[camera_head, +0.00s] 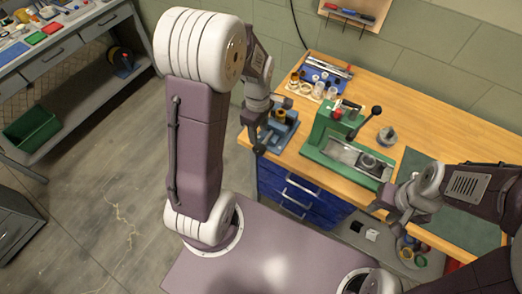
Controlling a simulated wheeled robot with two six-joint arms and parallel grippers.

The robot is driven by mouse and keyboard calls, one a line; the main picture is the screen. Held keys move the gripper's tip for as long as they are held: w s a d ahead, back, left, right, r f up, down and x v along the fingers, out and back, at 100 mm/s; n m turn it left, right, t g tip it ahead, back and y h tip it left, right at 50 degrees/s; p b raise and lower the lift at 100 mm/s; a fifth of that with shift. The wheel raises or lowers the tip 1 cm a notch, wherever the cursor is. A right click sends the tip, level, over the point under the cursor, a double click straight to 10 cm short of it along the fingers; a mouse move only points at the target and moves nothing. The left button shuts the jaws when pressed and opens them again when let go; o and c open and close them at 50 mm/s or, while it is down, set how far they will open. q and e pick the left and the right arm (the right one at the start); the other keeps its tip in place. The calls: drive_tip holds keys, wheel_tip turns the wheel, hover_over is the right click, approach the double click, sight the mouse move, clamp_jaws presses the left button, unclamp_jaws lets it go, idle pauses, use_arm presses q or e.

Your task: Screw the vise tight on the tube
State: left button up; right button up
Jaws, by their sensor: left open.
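A small blue vise (287,127) stands at the left front corner of the wooden bench. A yellowish upright piece (281,115), which looks like the tube, shows at the vise. Whether the jaws press on it is too small to tell. My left gripper (261,146) is open at the left side of the vise, pointing down by the bench edge. It covers part of the vise, and I cannot tell whether it touches the vise's handle. My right gripper (384,207) is over the bench's front edge, right of the vise and clear of it; its fingers are too small to read.
A green press (320,128) with a black-knobbed lever stands right of the vise. Behind are a blue tray of tools (325,72) and several small jars. A dark green mat (415,162) lies at right. Blue drawers (290,190) are below the bench.

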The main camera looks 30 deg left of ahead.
sight(259, 146)
use_arm(q)
wheel_tip(259, 146, down, 9)
drive_tip(key=shift+s+d+r, duration=0.1)
drive_tip(key=shift+s+d, duration=0.05)
drive_tip(key=shift+c, duration=0.6)
drive_tip(key=shift+d, duration=0.1)
clamp_jaws()
